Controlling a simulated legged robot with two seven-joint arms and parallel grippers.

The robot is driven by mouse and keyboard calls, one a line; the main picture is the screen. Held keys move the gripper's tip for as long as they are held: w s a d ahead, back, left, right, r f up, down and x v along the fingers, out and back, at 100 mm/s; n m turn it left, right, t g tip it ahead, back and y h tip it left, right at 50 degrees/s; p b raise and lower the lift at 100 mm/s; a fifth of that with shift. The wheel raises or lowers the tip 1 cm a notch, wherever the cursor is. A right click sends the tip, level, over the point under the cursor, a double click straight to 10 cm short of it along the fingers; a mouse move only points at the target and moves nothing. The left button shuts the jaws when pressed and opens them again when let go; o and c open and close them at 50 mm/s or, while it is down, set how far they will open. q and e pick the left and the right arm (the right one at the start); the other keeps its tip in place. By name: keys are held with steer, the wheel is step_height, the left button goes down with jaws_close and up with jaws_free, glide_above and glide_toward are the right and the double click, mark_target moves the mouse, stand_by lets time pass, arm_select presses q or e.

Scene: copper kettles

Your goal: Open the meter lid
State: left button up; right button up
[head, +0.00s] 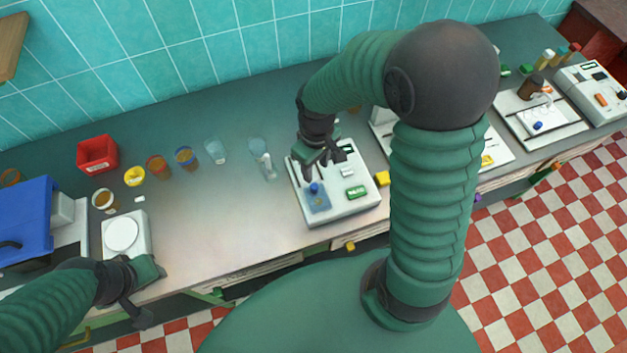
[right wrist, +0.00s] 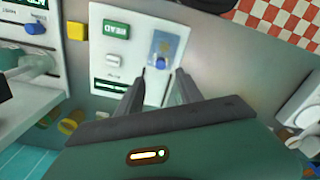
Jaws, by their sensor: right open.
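The meter (head: 350,205) is a white box on the counter with a green button and a small display. Its lid (head: 319,204) is a blue see-through plate with a darker blue knob, lying flat at the meter's front left. My right gripper (head: 322,168) hangs over the meter, close to the lid. Its open fingers (right wrist: 166,76) point towards the lid, with nothing between them. My left gripper (head: 148,292) is at the counter's front left, away from the meter; its finger opening is unclear.
Left of the meter are a glass beaker (head: 216,150), several coloured cups and a red bin (head: 97,153). A white scale (head: 124,234) stands by my left gripper. A yellow block (head: 382,178) sits right of the meter. The counter between scale and meter is clear.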

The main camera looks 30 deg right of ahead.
mark_target(314, 185)
steer(key=f, duration=0.9)
steer(key=shift+w+a+f, duration=0.1)
steer(key=shift+w+f, duration=0.2)
steer(key=shift+w, duration=0.05)
steer(key=shift+s+f, duration=0.15)
steer(key=shift+f, duration=0.1)
jaws_close()
stand_by(0.5)
